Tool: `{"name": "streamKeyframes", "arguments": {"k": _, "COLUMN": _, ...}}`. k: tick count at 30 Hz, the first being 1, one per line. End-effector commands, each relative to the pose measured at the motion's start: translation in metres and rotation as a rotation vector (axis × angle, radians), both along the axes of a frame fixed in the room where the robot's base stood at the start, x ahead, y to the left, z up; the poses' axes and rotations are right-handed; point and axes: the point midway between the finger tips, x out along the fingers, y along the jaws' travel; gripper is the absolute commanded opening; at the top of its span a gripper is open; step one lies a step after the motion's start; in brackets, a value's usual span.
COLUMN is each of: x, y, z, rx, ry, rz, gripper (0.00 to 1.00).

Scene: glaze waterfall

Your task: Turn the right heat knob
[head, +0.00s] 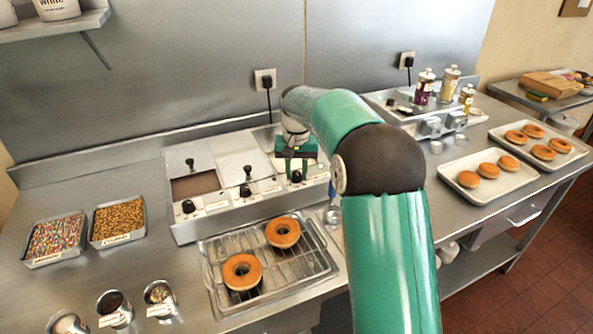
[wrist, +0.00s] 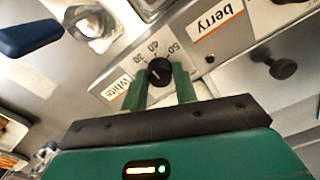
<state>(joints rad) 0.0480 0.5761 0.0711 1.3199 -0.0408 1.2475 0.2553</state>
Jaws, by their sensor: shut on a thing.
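The right heat knob (head: 296,176) is a small black dial on the front panel of the steel glaze warmer (head: 203,228), at its right end in the head view. In the wrist view the black knob (wrist: 159,70) stands between my two green fingers, with a white pointer line and a scale marked 30, 40 and 50 around it. My gripper (wrist: 159,84) is shut on this knob. In the head view my gripper (head: 297,158) is over the warmer's right section, partly hidden by my arm. The other two heat knobs (head: 188,206) (head: 246,190) sit further left.
A wire rack (head: 268,264) with two donuts stands in front of the warmer. Topping trays (head: 55,238) (head: 118,218) are at left. Donut trays (head: 487,174) (head: 540,146) and another steel appliance (head: 432,122) are at right. A "berry" label (wrist: 218,20) is near the knob.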

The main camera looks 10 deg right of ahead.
Motion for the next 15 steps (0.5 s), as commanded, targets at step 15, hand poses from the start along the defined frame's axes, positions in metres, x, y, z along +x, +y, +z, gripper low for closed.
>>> {"name": "streamKeyframes", "arguments": {"k": 15, "x": 0.0007, "y": -0.0001, "z": 0.0006, "rx": 0.001, "ry": -0.003, "rz": 0.492, "gripper": 0.06}}
